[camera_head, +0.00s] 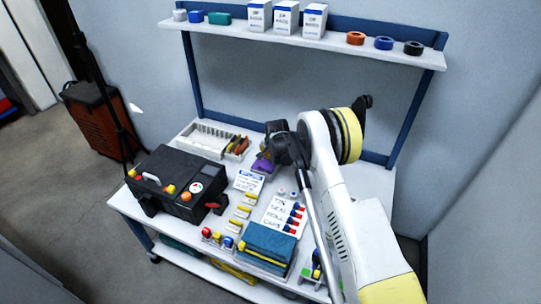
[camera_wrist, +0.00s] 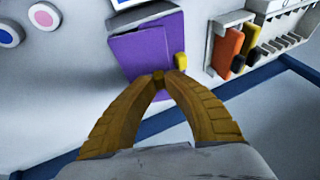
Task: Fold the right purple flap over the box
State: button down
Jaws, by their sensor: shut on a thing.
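The box with purple flaps (camera_head: 261,166) stands towards the back of the table in the head view, partly hidden by my arm. In the wrist view the purple flap (camera_wrist: 133,58) fills the upper middle, with a yellow tab (camera_wrist: 181,61) at its right edge. Grey box edge shows along its top. My gripper (camera_wrist: 160,79) has its brown fingers closed together at the tips, at the purple flap's lower edge. The exact pinch is small and partly hidden by the fingertips. In the head view the fingertips are hard to make out beside the box.
A white rack (camera_head: 208,138) and a small bin of orange and yellow tools (camera_head: 238,145) stand beside the box. A black case (camera_head: 176,184) is at the left. Labelled cards (camera_head: 284,213) and a blue box (camera_head: 267,246) lie in front. A shelf (camera_head: 300,38) runs above.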

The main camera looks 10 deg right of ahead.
dwell(0.4)
jog(key=c, duration=1.4)
grip_release()
jog(key=v, duration=1.2)
